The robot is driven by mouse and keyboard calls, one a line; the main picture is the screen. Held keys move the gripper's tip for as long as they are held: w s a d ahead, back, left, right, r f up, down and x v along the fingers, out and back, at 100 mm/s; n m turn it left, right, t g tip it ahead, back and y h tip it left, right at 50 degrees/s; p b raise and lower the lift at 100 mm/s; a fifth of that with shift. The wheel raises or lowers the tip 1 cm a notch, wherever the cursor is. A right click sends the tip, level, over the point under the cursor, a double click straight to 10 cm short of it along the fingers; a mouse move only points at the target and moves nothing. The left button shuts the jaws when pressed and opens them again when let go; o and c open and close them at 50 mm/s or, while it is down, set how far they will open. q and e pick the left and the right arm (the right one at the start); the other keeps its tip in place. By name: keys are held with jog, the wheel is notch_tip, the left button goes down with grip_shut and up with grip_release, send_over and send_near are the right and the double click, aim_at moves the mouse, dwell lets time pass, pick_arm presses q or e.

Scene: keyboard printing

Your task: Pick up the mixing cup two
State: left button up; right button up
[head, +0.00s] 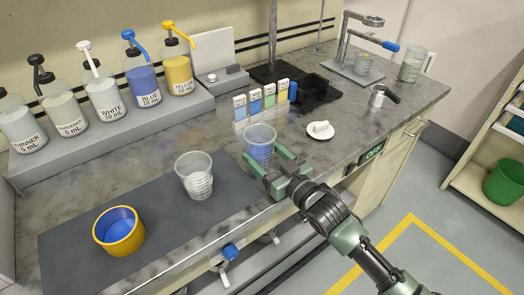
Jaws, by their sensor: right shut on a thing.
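A clear mixing cup (260,136) with bluish contents is at the middle of the counter. My right gripper (263,163) reaches in from the lower right, its green fingers shut around this cup. I cannot tell whether the cup touches the counter or is slightly raised. A second clear cup (196,177) with whitish contents stands upright on the dark mat, to the left of the gripper. Neither cup shows a readable number. My left gripper is not in view.
A yellow-rimmed blue container (119,232) stands on the dark mat (75,243). Pump bottles, including blue (143,85) and yellow (178,73), line a grey step at the back left. Small coloured packs (268,98) stand behind the held cup. A white item (320,130) lies to its right.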

notch_tip(320, 180, up, 20)
jog(key=shift+p, duration=0.3)
